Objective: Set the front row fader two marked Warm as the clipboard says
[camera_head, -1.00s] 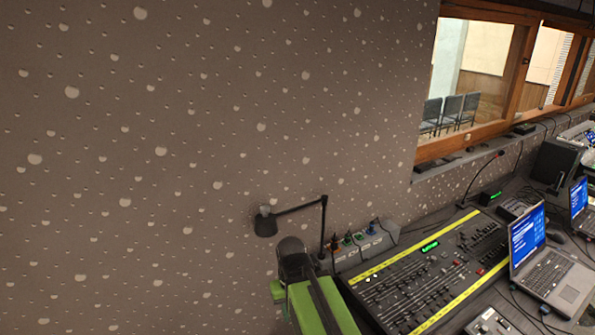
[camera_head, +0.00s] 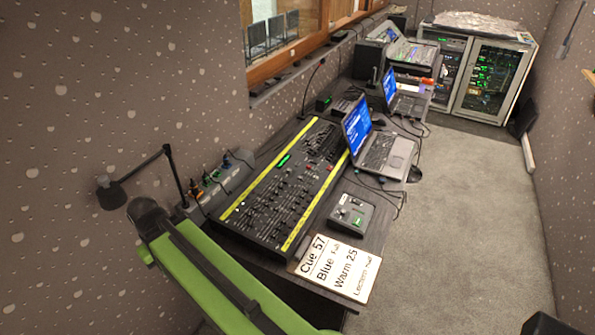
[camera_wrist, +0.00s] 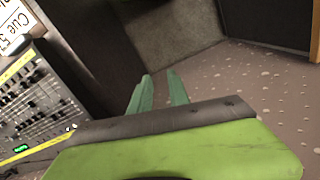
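The lighting desk (camera_head: 285,190) has rows of faders and two yellow strips, and lies on the long table in the head view. Its corner also shows at the left of the wrist view (camera_wrist: 38,100). Fader labels are too small to read, so I cannot pick out Warm. A white clipboard sheet (camera_head: 336,268) at the table's near end reads Cue 57, Blue Full, Warm 25, and a Lectern line that is hard to read. My gripper (camera_wrist: 159,75) shows two teal fingers apart with nothing between them, away from the desk. It is not visible in the head view.
A small grey control box (camera_head: 350,215) and an open laptop (camera_head: 385,150) stand right of the desk. A black lamp (camera_head: 112,194) and a box with coloured plugs (camera_head: 215,183) are at the left wall side. Carpet (camera_head: 470,220) on the right is clear.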

